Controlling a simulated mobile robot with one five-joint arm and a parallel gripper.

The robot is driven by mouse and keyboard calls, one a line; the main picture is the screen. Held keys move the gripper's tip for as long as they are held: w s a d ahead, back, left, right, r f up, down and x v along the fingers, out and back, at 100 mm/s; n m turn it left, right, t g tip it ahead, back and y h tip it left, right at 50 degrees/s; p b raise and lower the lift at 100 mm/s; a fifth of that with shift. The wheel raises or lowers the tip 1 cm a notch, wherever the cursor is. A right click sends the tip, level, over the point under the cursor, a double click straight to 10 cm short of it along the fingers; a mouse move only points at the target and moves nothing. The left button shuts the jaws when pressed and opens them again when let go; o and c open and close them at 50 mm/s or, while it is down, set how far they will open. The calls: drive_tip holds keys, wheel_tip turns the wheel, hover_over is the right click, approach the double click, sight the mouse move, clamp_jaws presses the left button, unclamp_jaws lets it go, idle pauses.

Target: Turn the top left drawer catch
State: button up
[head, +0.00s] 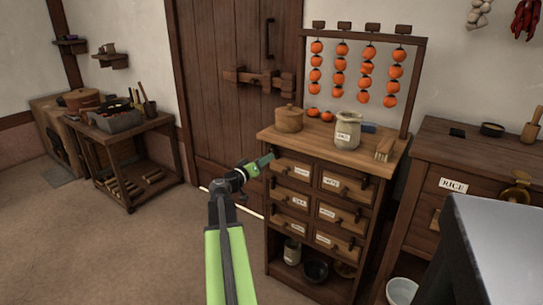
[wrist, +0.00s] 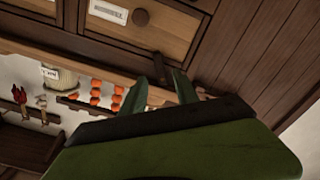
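The wooden drawer cabinet (head: 350,232) stands right of centre in the head view. Its top left drawer (head: 287,169) is closed and has a pale label; that drawer front also shows in the tilted wrist view (wrist: 175,33). The small dark catch (wrist: 159,67) sits at the drawer's edge in the wrist view. My gripper (head: 270,160) is at the cabinet's upper left front corner, and its green fingers (wrist: 160,91) reach toward the catch. The fingers stand apart, with the catch near the gap between them. Whether they touch it cannot be told.
A jug (head: 347,132), a lidded pot (head: 289,119) and a brush (head: 384,149) stand on the cabinet top, below hanging orange fruit (head: 366,68). A RICE chest (head: 462,160) is on the right. Open floor (head: 140,245) lies to the left.

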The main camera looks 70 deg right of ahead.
sight(275, 152)
drive_tip(key=x, duration=0.5)
drive_tip(key=shift+d, duration=0.15)
clamp_jaws()
